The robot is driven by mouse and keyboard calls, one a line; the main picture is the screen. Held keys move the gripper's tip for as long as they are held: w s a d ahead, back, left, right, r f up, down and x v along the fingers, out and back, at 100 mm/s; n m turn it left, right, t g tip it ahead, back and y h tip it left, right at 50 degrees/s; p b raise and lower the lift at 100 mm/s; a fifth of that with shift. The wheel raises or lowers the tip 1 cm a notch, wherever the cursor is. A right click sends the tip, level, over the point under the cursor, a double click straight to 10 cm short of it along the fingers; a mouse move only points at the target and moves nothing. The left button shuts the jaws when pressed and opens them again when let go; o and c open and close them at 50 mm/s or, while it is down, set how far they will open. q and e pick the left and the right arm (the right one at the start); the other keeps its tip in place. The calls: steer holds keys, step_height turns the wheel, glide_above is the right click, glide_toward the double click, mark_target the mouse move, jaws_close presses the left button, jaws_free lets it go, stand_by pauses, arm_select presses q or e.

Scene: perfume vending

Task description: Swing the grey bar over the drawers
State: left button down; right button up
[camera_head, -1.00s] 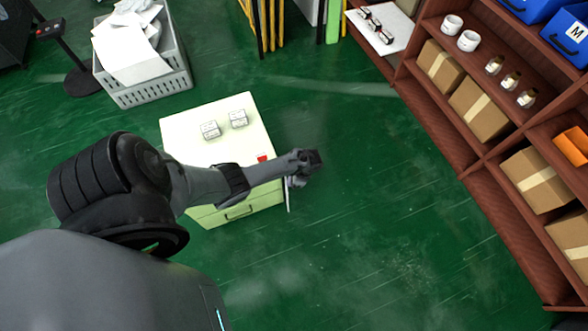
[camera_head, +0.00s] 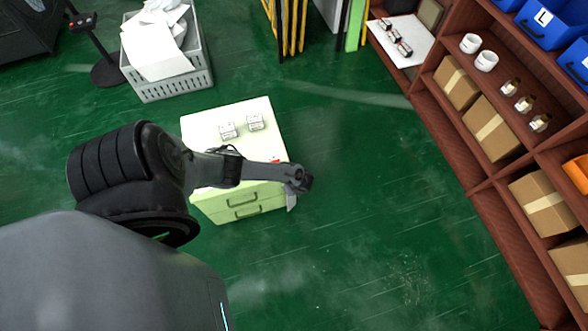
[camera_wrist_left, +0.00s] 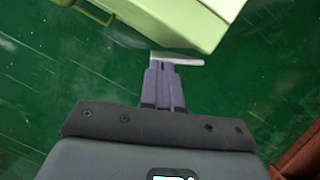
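The pale green drawer cabinet (camera_head: 195,130) stands on the floor, its drawer fronts (camera_head: 240,203) facing the near side, all drawers seemingly shut. The grey bar (camera_head: 291,202) hangs at the cabinet's front right edge, mostly hidden by my gripper. In the left wrist view the bar (camera_wrist_left: 185,60) lies across my fingertips, near the cabinet's green edge. My left gripper (camera_head: 303,180) reaches over the cabinet to this corner. Its fingers (camera_wrist_left: 165,75) look shut together, with the bar at their tips; I cannot tell whether they touch it. My right gripper is not in view.
Two small white boxes (camera_head: 241,126) and a red item (camera_head: 275,160) are on the cabinet top. A grey crate of paper (camera_head: 175,89) stands behind. Brown shelves (camera_head: 500,215) with cartons run along the right. Green floor right of the cabinet is clear.

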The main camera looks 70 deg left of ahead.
arm_select(q)
steer(key=m, duration=0.1)
steer(key=s+a+m+t, duration=0.1)
steer(key=m, duration=0.1)
steer(key=shift+s+a, duration=0.1)
steer(key=shift+a, duration=0.15)
steer(key=shift+s+a+f, duration=0.1)
steer(key=shift+s+a, duration=0.05)
stand_by(0.5)
steer(key=shift+p, duration=0.3)
